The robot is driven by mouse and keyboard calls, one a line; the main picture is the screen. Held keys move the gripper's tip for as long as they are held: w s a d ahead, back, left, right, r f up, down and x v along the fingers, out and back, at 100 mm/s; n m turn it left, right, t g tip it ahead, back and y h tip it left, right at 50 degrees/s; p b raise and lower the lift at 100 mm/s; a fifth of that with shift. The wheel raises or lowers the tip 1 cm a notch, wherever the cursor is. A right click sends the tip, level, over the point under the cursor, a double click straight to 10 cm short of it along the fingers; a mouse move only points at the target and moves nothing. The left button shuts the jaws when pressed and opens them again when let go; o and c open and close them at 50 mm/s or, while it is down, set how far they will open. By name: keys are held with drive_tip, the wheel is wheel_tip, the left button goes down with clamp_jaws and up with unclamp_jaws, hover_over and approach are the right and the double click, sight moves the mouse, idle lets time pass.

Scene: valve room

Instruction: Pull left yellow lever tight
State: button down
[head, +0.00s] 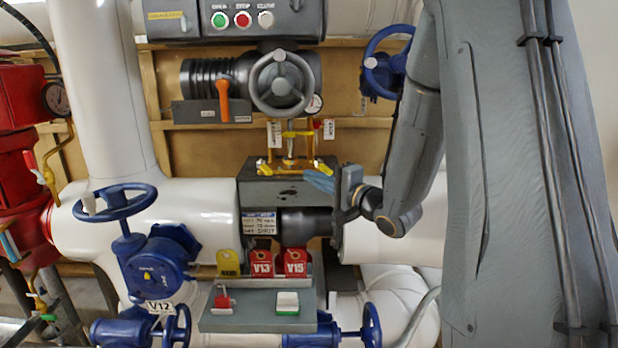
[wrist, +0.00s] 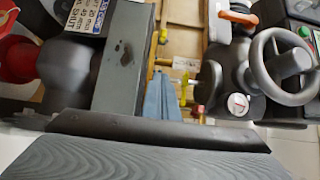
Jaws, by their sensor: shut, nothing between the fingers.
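Two small yellow levers stand on top of the grey box under the grey handwheel. The left yellow lever (head: 263,168) is at the box's left end, clear of my gripper. The right yellow lever (head: 322,167) is at the right end. My gripper (head: 319,182) has its blue-grey fingers shut and empty, close by the right lever; I cannot tell if they touch it. In the wrist view the closed fingers (wrist: 163,97) point at the gap beside the grey box (wrist: 120,55), with a yellow part (wrist: 183,88) right beside them.
The grey handwheel (head: 282,84) and an orange handle (head: 223,98) are above the box. A blue handwheel (head: 115,202) is at lower left. Red tags (head: 295,262) hang below, above a grey shelf (head: 255,318). White pipes run on both sides. A sign (head: 260,223) hangs on the box front.

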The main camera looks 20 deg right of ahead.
sight(265, 168)
drive_tip(key=p+x, duration=0.1)
drive_tip(key=x, duration=0.6)
drive_tip(key=a+p, duration=0.1)
drive_tip(key=a, duration=0.2)
drive_tip(key=shift+a+r, duration=0.1)
drive_tip(key=shift+s+a+p, duration=0.1)
drive_tip(key=shift+a+p, duration=0.25)
drive_tip(key=shift+a, duration=0.1)
drive_tip(key=shift+a+h, duration=0.1)
drive_tip(key=shift+h, duration=0.2)
